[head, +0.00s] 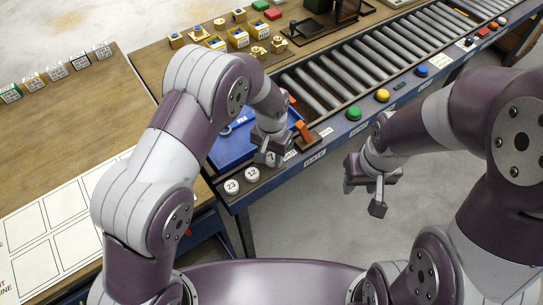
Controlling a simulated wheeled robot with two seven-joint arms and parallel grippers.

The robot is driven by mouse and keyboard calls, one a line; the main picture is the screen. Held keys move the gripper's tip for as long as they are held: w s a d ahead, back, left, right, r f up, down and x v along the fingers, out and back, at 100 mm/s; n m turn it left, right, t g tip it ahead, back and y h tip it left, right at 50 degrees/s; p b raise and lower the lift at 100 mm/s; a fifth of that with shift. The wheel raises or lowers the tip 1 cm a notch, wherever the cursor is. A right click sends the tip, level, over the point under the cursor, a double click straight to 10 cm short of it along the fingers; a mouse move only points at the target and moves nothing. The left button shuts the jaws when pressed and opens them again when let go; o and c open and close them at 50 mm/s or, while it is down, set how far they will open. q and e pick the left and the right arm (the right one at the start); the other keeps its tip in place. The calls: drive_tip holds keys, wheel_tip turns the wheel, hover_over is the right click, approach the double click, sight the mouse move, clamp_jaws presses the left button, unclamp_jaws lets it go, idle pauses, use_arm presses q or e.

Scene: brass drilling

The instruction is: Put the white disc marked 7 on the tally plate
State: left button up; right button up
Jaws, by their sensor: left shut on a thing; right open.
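My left gripper (268,158) is low over the front edge of the conveyor bench. It is shut on a white disc (271,157) whose mark looks like a 7, though it is small and partly covered by the fingers. Two other white discs lie to the lower left on the bench's front ledge: one marked 23 (232,186) and one with a number too small to read surely (252,173). I cannot tell for certain which surface is the tally plate. My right gripper (378,197) is open and empty over the grey floor, in front of the bench.
A blue tray (229,151) lies behind my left gripper, partly hidden by the arm. Green (354,113), yellow (382,95) and blue (421,71) buttons line the bench's front edge beside the rollers (350,70). A white grid sheet (68,205) lies on the left table.

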sight(272, 158)
use_arm(q)
drive_tip(key=shift+f, duration=1.1)
drive_tip(key=o, duration=0.7)
drive_tip(key=shift+o, duration=0.2)
drive_tip(key=shift+w+r, duration=0.1)
wheel_tip(272, 158, up, 12)
drive_tip(key=s+a+n, duration=0.1)
drive_tip(key=s+a, duration=0.4)
drive_tip(key=a, duration=0.1)
drive_tip(key=s+a+r+n+t, duration=0.1)
drive_tip(key=s+a+n, duration=0.1)
drive_tip(key=s+a, duration=0.3)
drive_tip(key=s+a+r+n, duration=0.1)
drive_tip(key=s+a+n, duration=0.1)
drive_tip(key=s+a, duration=0.3)
drive_tip(key=shift+s+a+b, duration=0.2)
drive_tip(key=shift+a, duration=0.35)
drive_tip(key=shift+s+a+b, duration=0.2)
drive_tip(key=shift+a, duration=0.3)
drive_tip(key=shift+w, duration=0.2)
